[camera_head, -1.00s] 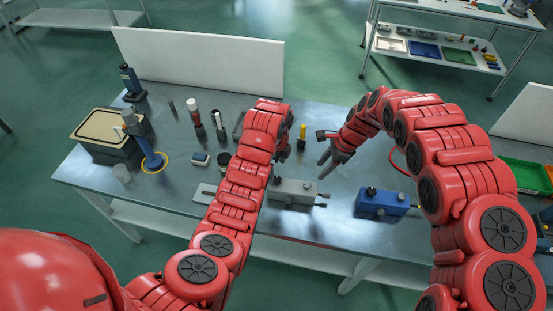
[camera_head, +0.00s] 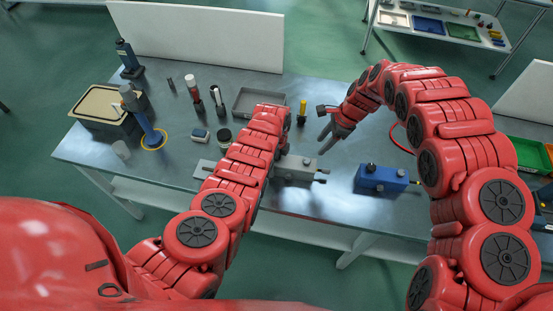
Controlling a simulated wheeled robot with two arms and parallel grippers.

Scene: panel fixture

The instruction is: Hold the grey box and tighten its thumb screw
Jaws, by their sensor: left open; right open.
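The grey box (camera_head: 298,168) lies on the metal table near its front edge. A small screw (camera_head: 321,181) sticks out from its right end. My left arm reaches across the box's left part and hides that end. My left gripper (camera_head: 284,147) is mostly hidden behind its own arm, close to the box's left part; whether it touches the box cannot be seen. My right gripper (camera_head: 325,139) is open and empty, above and behind the box's right end, with its fingers pointing down and left, apart from the box.
A blue box (camera_head: 382,179) stands to the right. Behind are a grey tray (camera_head: 258,101), a yellow-handled tool (camera_head: 302,110), several bottles and a beige-topped bin (camera_head: 101,108). A white panel (camera_head: 195,35) edges the table's back. Some table between the boxes is clear.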

